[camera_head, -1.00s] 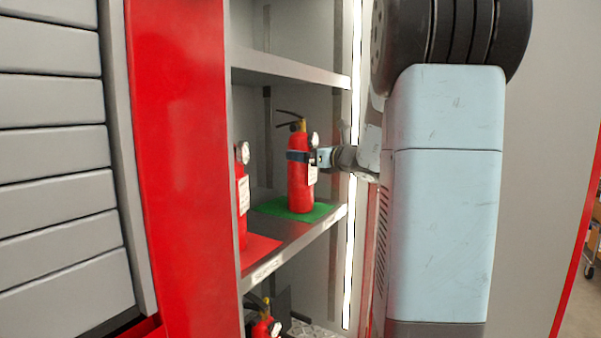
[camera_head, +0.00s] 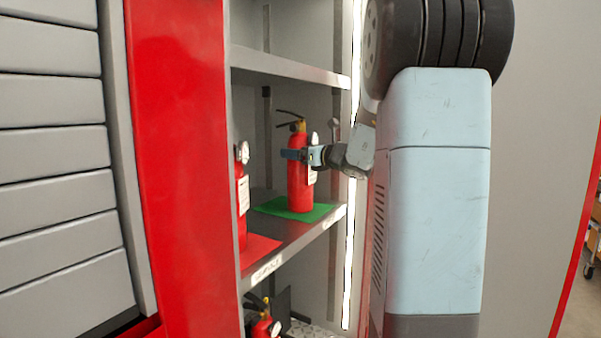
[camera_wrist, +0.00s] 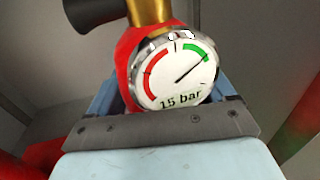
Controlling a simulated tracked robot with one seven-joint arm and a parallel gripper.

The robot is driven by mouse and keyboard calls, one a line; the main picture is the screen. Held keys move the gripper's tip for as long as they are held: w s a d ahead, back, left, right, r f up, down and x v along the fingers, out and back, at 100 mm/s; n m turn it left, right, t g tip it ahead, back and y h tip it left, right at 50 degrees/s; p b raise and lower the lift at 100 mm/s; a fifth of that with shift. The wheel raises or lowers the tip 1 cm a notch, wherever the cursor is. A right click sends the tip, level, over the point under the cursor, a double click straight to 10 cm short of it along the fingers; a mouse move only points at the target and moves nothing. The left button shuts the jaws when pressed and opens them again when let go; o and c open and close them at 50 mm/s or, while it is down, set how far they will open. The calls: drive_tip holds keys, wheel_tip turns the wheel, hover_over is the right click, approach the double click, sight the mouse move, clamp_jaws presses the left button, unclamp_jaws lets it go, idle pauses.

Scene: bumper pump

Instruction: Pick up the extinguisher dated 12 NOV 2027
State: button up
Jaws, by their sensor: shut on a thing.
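A red extinguisher (camera_head: 299,186) with a black lever and a brass neck stands upright at the green mat (camera_head: 325,211) on the middle shelf. Its white tag (camera_head: 312,173) faces the shelf front, and its date is too small to read. My gripper (camera_head: 297,154) is shut around its upper body from the right. In the wrist view the extinguisher's gauge (camera_wrist: 176,75) reads "15 bar" with the needle toward the green part. A second red extinguisher (camera_head: 242,205) stands at the red mat (camera_head: 258,247) on the same shelf, partly hidden by the red cabinet post.
Another extinguisher (camera_head: 264,327) is on the shelf below, mostly cut off. An upper shelf (camera_head: 285,66) lies above the held one. The red post (camera_head: 178,150) borders the opening at left, and a bright light strip (camera_head: 352,240) at right. My arm fills the right side.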

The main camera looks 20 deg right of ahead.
drive_tip(key=shift+d, duration=0.1)
clamp_jaws()
drive_tip(key=shift+r, duration=0.1)
